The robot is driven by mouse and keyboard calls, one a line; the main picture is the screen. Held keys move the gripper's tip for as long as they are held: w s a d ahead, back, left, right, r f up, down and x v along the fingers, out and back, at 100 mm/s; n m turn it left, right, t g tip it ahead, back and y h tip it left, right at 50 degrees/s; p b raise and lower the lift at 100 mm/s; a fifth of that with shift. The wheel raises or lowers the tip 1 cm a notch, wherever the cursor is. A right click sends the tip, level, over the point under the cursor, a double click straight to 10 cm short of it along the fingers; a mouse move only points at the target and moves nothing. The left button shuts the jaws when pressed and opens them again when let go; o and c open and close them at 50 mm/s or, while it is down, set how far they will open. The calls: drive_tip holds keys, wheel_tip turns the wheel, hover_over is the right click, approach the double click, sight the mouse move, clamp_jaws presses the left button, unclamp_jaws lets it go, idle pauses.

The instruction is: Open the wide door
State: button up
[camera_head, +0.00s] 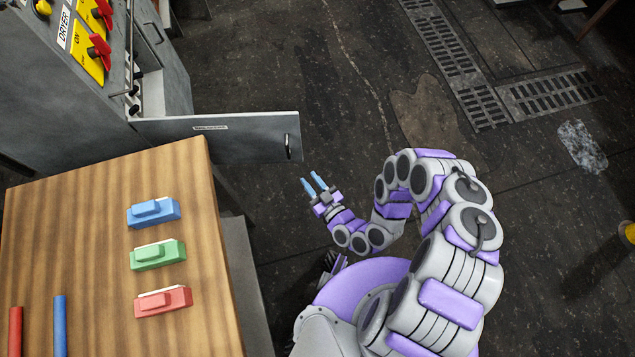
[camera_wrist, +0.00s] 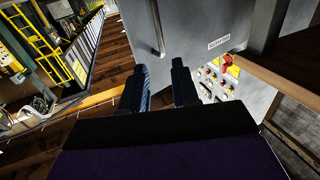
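The wide grey door (camera_head: 235,146) stands swung out from the grey cabinet (camera_head: 165,60), with a small unreadable label and a dark bar handle (camera_head: 288,146) near its free end. My gripper (camera_head: 313,182) is just off that end, its two blue fingers apart and nothing between them. In the wrist view, the door (camera_wrist: 190,25) is ahead and its handle (camera_wrist: 158,28) lies beyond the gap between my fingers (camera_wrist: 160,85). My fingers appear clear of the handle.
A wooden table (camera_head: 80,220) at the left bears blue (camera_head: 153,211), green (camera_head: 157,254) and red (camera_head: 163,301) blocks. A yellow panel with red switches (camera_head: 88,40) is on the cabinet. The dark floor (camera_head: 300,90) beyond the door is largely free, with drain grates (camera_head: 480,100).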

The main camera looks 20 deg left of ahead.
drive_tip(key=shift+b+v, duration=0.55)
drive_tip(key=shift+v, duration=1)
